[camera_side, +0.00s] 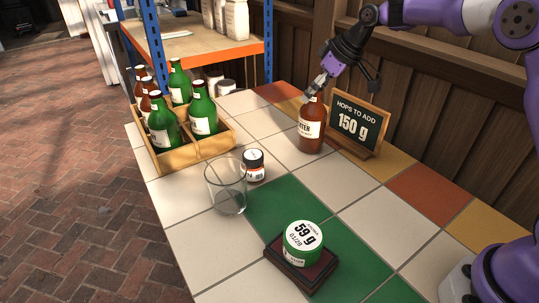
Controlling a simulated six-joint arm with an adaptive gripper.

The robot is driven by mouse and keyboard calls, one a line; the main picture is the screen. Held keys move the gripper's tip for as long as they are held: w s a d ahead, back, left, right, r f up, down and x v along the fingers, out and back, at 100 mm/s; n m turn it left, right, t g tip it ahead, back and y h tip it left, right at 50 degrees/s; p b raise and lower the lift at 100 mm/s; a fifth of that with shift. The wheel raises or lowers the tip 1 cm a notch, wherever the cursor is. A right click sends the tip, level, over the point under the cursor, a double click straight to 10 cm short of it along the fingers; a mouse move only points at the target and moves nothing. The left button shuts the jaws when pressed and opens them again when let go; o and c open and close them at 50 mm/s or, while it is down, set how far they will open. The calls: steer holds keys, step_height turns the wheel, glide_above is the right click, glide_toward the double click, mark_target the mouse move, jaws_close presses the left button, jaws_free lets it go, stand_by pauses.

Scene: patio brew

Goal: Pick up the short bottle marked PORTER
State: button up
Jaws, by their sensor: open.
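A short brown bottle (311,128) stands upright on the tiled table, in front of the chalkboard sign. Its white label shows the letters "TER"; the rest of the word is turned out of sight. My gripper (313,92) comes down from the upper right, with its fingertips at the bottle's neck and cap. The fingers are open around or just beside the neck; I cannot tell which from this side. The top of the bottle is partly hidden by the fingers.
A wooden crate (163,163) with several green and brown bottles stands at the left. The chalkboard (356,124) reading 150 g is close behind the bottle.

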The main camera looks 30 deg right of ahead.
jaws_close()
steer(key=shift+r, duration=0.1)
stand_by(0.3)
